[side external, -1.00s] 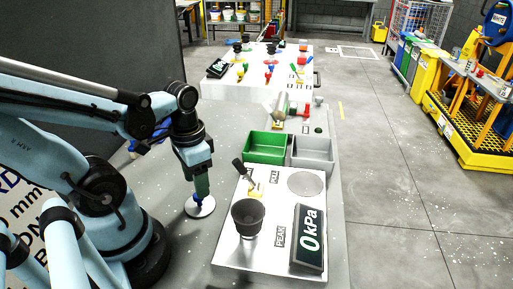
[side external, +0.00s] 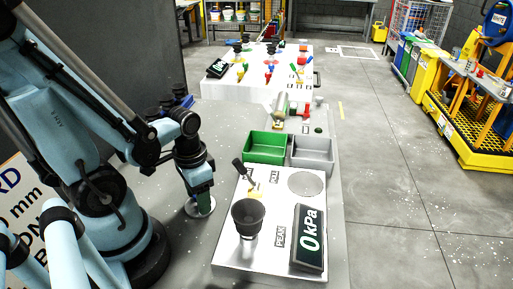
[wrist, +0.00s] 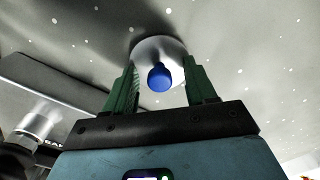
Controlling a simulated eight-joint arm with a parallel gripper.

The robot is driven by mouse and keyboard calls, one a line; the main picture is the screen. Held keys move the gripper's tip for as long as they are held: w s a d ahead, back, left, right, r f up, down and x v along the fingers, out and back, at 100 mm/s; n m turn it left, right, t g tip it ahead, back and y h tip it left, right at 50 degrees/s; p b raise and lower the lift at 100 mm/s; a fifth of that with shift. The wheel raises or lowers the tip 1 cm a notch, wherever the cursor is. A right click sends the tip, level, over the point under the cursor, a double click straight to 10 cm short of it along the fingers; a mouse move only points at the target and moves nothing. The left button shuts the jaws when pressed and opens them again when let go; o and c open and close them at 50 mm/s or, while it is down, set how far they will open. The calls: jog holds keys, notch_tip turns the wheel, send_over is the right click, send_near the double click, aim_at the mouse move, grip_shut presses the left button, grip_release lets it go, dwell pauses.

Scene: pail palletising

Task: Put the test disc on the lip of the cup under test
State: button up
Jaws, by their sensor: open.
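The test disc (side external: 197,211) is a pale round plate lying flat on the grey table to the left of the white panel. In the wrist view the disc (wrist: 152,49) shows its blue knob (wrist: 159,77) between my green fingers. My gripper (side external: 204,203) is low over the disc and open, with a finger on either side of the knob and gaps visible. The arm and fingers hide the knob in the side view. The cup under test (side external: 248,213) is a black cup, mouth up, on a metal stem on the white panel, right of my gripper.
A gauge reading 0 kPa (side external: 308,238) stands right of the cup. A small black-handled lever (side external: 239,166) is behind it. Green (side external: 265,147) and grey (side external: 312,152) bins sit behind the panel. A round grey plate (side external: 306,184) lies on the panel.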

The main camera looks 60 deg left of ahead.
grip_shut()
dwell(0.3)
jog(key=shift+r, duration=0.25)
